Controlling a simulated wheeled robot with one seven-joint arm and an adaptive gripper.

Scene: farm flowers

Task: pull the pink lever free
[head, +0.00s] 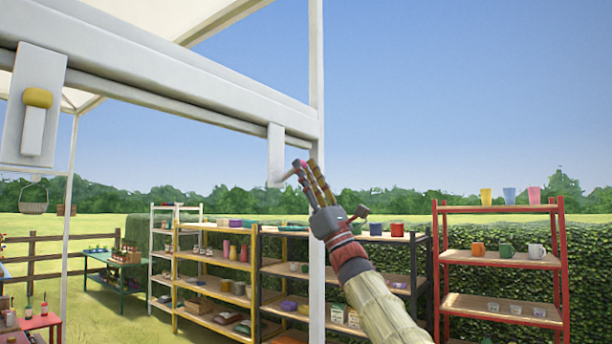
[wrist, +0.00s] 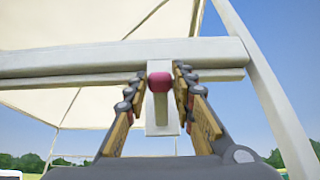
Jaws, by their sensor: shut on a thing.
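The pink lever's rounded knob (wrist: 160,82) sits between the fingers of my gripper (wrist: 161,76) in the wrist view. Behind it is a narrow pale plate (wrist: 162,118) hanging from the white beam. In the head view my gripper (head: 306,166) reaches up from the lower right to the lever, and its fingers are closed around the knob end. A thin pale pinkish arm of the lever (head: 286,178) shows between the plate (head: 276,150) and the fingertips. The fingers hide most of the knob in the head view.
A yellow-knobbed lever (head: 38,97) is on another white plate at the far left of the beam (head: 170,75). A white post (head: 316,90) stands close behind my gripper. Shelves with pots and cups, including a red rack (head: 500,209), stand below and right. Open sky surrounds the upper right.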

